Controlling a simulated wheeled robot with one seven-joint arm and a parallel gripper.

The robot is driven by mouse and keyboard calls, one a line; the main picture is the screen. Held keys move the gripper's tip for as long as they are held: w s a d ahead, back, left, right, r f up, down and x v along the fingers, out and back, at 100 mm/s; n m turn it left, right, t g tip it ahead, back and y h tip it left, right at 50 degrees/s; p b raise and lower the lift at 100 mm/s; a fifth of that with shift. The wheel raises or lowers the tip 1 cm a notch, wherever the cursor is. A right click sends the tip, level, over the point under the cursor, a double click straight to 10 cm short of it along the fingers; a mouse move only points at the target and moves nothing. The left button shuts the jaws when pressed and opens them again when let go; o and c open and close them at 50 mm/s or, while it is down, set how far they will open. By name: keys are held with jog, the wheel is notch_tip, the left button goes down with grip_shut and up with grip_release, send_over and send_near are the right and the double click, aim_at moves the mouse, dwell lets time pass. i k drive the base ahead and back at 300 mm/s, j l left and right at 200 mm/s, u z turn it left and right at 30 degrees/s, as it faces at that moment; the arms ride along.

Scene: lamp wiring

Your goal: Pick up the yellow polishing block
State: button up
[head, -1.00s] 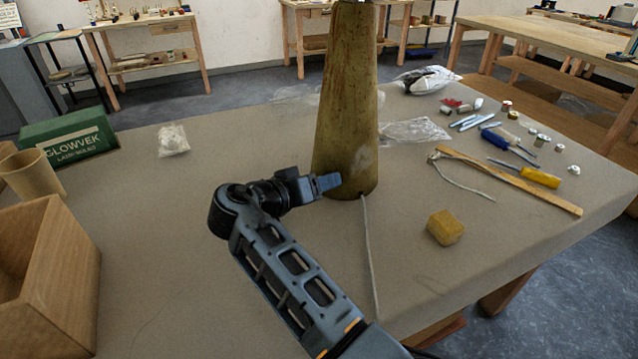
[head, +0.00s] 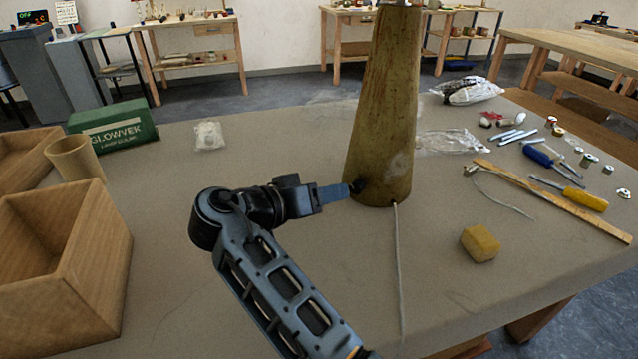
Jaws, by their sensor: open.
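The yellow polishing block (head: 480,243) lies on the grey-brown tabletop at the right, in front of the wooden ruler-like strip and clear of other things. My gripper (head: 356,187) is at the end of my arm, left of the block, at the lower left side of the tall lamp base as seen in the head view. It holds nothing that I can see. Its fingers are small and dark against the lamp base, and I cannot tell whether they touch it.
The tall tapered lamp base (head: 385,110) stands mid-table, with a pale cord (head: 398,270) running toward the front edge. A wooden strip (head: 550,200), screwdrivers (head: 580,195) and small parts lie at right. Wooden boxes (head: 75,265) and a green carton (head: 113,127) stand at left.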

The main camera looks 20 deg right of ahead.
aim_at(478, 242)
jog(key=k, duration=1)
